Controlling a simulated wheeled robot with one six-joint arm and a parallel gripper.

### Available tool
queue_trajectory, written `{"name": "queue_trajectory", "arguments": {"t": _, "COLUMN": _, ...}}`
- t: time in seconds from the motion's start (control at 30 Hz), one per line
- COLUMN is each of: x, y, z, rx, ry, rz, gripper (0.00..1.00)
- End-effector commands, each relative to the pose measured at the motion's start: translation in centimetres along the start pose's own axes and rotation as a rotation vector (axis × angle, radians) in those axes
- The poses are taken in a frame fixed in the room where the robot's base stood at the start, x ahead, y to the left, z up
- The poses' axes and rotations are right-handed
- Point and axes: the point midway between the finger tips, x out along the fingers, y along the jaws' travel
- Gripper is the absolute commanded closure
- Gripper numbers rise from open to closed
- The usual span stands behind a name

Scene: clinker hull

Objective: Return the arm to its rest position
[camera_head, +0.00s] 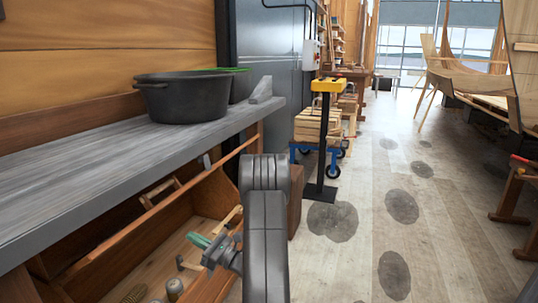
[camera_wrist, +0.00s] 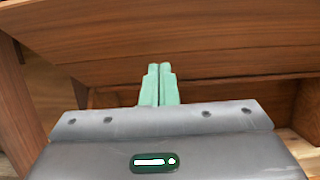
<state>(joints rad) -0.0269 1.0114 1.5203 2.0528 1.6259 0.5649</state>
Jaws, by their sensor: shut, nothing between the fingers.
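My gripper (camera_head: 198,240) shows in the head view at the lower middle, in front of my grey arm, pointing left over the open wooden bin below the bench. In the wrist view its two pale green fingers (camera_wrist: 160,84) are together with nothing between them. Brown wooden boards (camera_wrist: 220,55) fill the view beyond the fingertips. I cannot tell from the frames whether the fingers touch the wood. My arm rises in a bent shape at the centre of the head view.
A grey bench (camera_head: 90,178) at left holds a black pot (camera_head: 180,98). The wooden bin (camera_head: 150,257) below holds small items. A yellow-topped stand (camera_head: 324,140) and a blue-wheeled cart (camera_head: 318,128) stand ahead. The floor (camera_head: 385,235) at right is mostly clear.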

Motion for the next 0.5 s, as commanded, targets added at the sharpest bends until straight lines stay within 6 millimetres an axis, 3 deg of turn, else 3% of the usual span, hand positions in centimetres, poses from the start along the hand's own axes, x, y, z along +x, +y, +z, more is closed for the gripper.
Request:
{"name": "queue_trajectory", "arguments": {"t": 0.03, "x": -0.5, "y": 0.0, "z": -1.0, "rx": 0.0, "ry": -0.014, "rz": -0.001, "gripper": 1.0}}
{"name": "queue_trajectory", "arguments": {"t": 0.5, "x": -2.3, "y": 0.0, "z": -4.4, "rx": 0.003, "ry": -0.181, "rz": 0.001, "gripper": 1.0}}
